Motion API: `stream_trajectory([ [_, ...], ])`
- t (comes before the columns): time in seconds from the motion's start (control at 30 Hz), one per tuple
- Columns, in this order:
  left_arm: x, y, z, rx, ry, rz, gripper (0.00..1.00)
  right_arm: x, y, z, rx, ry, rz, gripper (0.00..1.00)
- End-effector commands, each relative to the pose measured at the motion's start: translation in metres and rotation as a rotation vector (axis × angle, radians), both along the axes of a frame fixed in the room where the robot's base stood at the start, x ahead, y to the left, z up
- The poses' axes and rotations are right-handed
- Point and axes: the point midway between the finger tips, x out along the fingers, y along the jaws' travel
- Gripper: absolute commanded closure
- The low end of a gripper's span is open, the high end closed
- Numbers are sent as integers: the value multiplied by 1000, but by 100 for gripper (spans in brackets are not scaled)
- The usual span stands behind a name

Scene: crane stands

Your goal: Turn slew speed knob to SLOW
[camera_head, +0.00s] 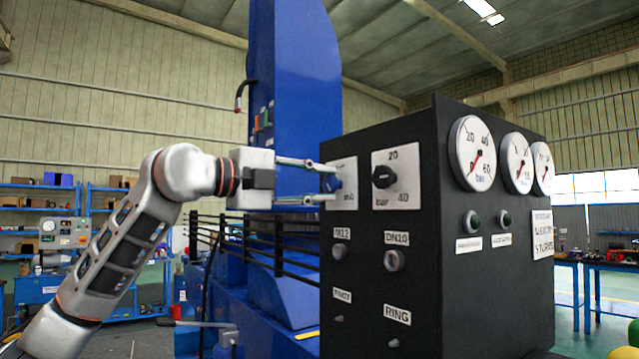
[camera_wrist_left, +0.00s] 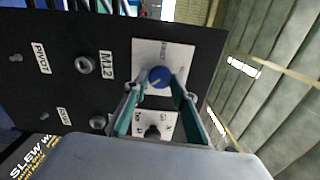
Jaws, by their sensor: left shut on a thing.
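A blue knob (camera_head: 333,184) sits on a white plate (camera_head: 346,168) at the upper left of the black control box's panel. It also shows in the left wrist view (camera_wrist_left: 159,76), with a light pointer mark on it. Small lettering on its plate is too blurred to read fully. My left gripper (camera_head: 325,184) reaches in from the left and is shut on the blue knob, one finger on each side. A black knob (camera_head: 383,177) on a second white plate, marked 20, bar and 40, is beside it. My right gripper is not in view.
The black control box (camera_head: 455,260) carries several gauges, two green buttons and small ports labelled M12, DN10, PIVOT and RING. A blue machine column (camera_head: 295,90) with dark rails stands behind my left arm. Shelves and workbenches stand farther back.

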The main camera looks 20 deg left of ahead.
Motion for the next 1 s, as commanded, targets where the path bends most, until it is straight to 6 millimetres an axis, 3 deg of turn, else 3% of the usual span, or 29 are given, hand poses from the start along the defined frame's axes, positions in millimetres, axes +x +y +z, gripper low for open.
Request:
stream_trajectory([
  [0.6, 0, 0, 3, -454, 351, 0, 96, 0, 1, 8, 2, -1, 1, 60],
  [1.0, 0, 1, 3, -650, 503, 0, 96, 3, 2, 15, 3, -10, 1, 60],
])
